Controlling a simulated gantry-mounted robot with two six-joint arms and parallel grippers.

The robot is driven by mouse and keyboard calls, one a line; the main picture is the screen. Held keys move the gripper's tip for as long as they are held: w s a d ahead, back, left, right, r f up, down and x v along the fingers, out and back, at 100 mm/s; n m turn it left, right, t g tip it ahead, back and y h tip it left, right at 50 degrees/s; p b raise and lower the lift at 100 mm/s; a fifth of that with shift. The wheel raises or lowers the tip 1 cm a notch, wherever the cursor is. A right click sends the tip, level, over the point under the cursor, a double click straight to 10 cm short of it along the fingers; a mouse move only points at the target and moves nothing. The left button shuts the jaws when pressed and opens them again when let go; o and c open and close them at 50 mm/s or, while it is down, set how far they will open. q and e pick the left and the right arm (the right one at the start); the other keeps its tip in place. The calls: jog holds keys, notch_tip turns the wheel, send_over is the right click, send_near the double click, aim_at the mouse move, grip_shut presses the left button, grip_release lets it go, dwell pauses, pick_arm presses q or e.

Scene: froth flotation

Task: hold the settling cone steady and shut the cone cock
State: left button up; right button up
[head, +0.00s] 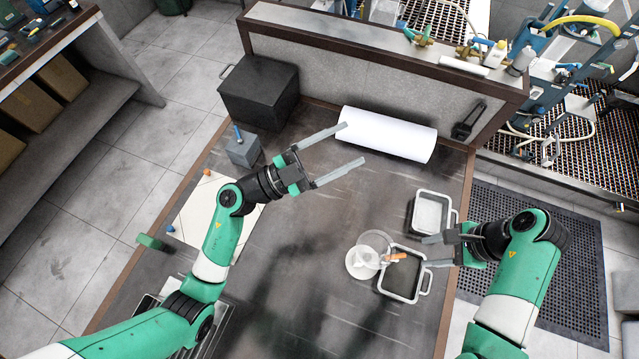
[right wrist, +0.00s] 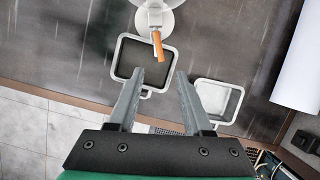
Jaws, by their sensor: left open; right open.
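The settling cone (head: 374,241) is a clear, round-rimmed vessel on a white round base (head: 358,266), right of centre on the dark table. Its cock has an orange handle (head: 396,257) that sticks out to the right, over a metal pan (head: 381,282). The handle also shows in the right wrist view (right wrist: 157,46), with only part of the cone at the top edge. My right gripper (head: 425,252) is open and empty by the pan's right side, apart from the handle. My left gripper (head: 353,144) is open and empty, well behind the cone, near the white roll.
A second pan with pale contents (head: 418,196) stands behind the first. A white roll (head: 388,134) lies at the back. A dark box (head: 258,92) and a grey block with a blue-handled tool (head: 243,152) stand at the left. The table's middle is clear.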

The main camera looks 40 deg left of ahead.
pick_arm(q)
jog(key=s+d+f+g, duration=0.2)
jog(key=s+f+g, duration=0.1)
jog(key=f, duration=0.6)
jog(key=s+d+f+g, duration=0.1)
jog(key=s+f+g, duration=0.25)
jog(key=f, duration=0.45)
jog(key=n+g, duration=0.2)
jog(key=g, duration=0.2)
send_near(355, 258)
jog(key=r, duration=0.1)
jog(key=shift+s+y, duration=0.1)
jog(key=shift+y, duration=0.2)
jog(key=x, duration=1.1)
jog(key=shift+d+f, duration=0.1)
jog(key=shift+d, duration=0.15)
